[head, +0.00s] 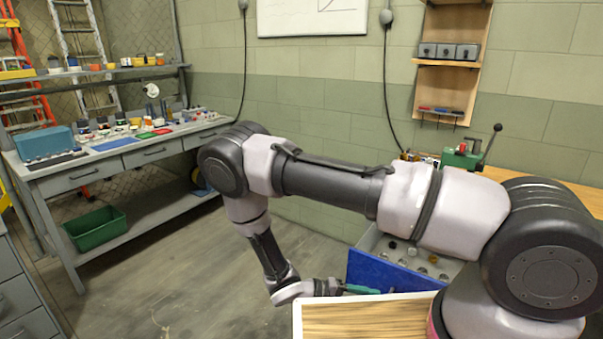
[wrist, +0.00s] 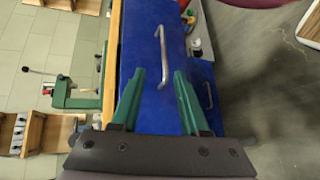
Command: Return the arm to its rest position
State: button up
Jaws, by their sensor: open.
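My arm reaches across the head view from the right, bends at an elbow on the left and drops to my gripper (head: 362,289), low in the middle. In the wrist view my gripper (wrist: 160,74) shows two green fingers spread apart with nothing between them. A blue drawer front (wrist: 140,30) with a metal handle (wrist: 162,55) lies beyond the fingertips; I cannot tell the exact gap. In the head view the gripper is beside the blue drawer front (head: 385,273), partly hidden by my arm.
The drawer (head: 455,268) stands open with several small items inside. A wood-topped surface with a white rim (head: 298,318) is close below the gripper. A grey workbench (head: 100,165) stands left, with a green bin (head: 95,229) under it. The floor between (head: 185,285) is clear.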

jog(key=w+a+r+m+g+y, duration=0.15)
jog(key=r+y, duration=0.25)
jog(key=r, duration=0.6)
jog(key=w+a+r+m+y, duration=0.1)
jog(key=w+r+m+y, duration=0.2)
jog(key=r, duration=0.7)
jog(key=w+a+r+m+g+y, duration=0.15)
jog(key=r+y, duration=0.35)
jog(key=r, duration=0.6)
jog(key=s+d+r+t+y, duration=0.1)
jog(key=s+d+r+t, duration=0.2)
jog(key=r, duration=0.5)
jog(key=s+d+r+t+y, duration=0.2)
jog(key=s+d+r+t, duration=0.1)
jog(key=r, duration=0.5)
jog(key=s+d+r+t+y, duration=0.2)
jog(key=s+d+r+t, duration=0.1)
jog(key=r, duration=0.5)
jog(key=shift+s+t, duration=0.5)
jog(key=shift+s, duration=0.1)
